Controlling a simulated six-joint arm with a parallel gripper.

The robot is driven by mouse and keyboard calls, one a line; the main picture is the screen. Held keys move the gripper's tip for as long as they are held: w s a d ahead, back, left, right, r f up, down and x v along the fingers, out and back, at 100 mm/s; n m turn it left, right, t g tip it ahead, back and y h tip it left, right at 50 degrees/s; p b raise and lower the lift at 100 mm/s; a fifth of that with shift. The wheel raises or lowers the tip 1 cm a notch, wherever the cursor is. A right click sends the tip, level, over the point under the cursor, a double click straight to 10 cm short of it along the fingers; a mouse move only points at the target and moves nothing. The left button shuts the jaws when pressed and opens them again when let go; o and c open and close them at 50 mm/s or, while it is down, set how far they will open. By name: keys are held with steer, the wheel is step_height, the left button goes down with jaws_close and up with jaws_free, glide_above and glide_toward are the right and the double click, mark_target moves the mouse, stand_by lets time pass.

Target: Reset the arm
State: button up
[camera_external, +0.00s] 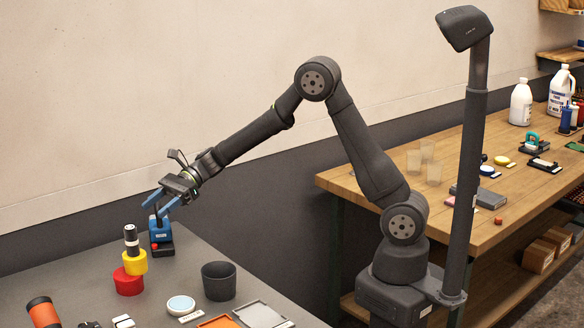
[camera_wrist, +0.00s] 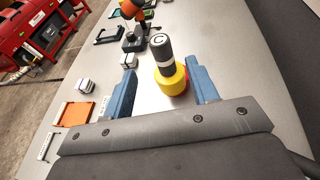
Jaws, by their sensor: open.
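My gripper (camera_external: 160,203) is open and empty, held above the back of the grey table (camera_external: 85,262). Its two blue fingers also show in the wrist view (camera_wrist: 161,72). In the outside view it is up and to the right of a stack: a dark cylinder with a white band (camera_external: 131,238) on a yellow piece (camera_external: 135,263) on a red piece (camera_external: 129,281). In the wrist view the dark cylinder (camera_wrist: 161,50), marked "C" on top, and the yellow piece (camera_wrist: 170,79) show between the fingers; the red piece is mostly hidden.
A blue device (camera_external: 161,236) on a dark base stands just below my fingers. A dark cup (camera_external: 218,281), a round dish (camera_external: 180,305), an orange tray (camera_external: 219,322) and a grey tray (camera_external: 260,315) are nearer the front. A wooden bench (camera_external: 450,150) stands right.

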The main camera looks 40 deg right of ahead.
mark_target(131, 227)
steer(key=shift+v, duration=0.8)
steer(key=x, duration=1.2)
steer(key=shift+a+r, duration=0.1)
steer(key=shift+r, duration=1.75)
steer(key=shift+f, duration=0.1)
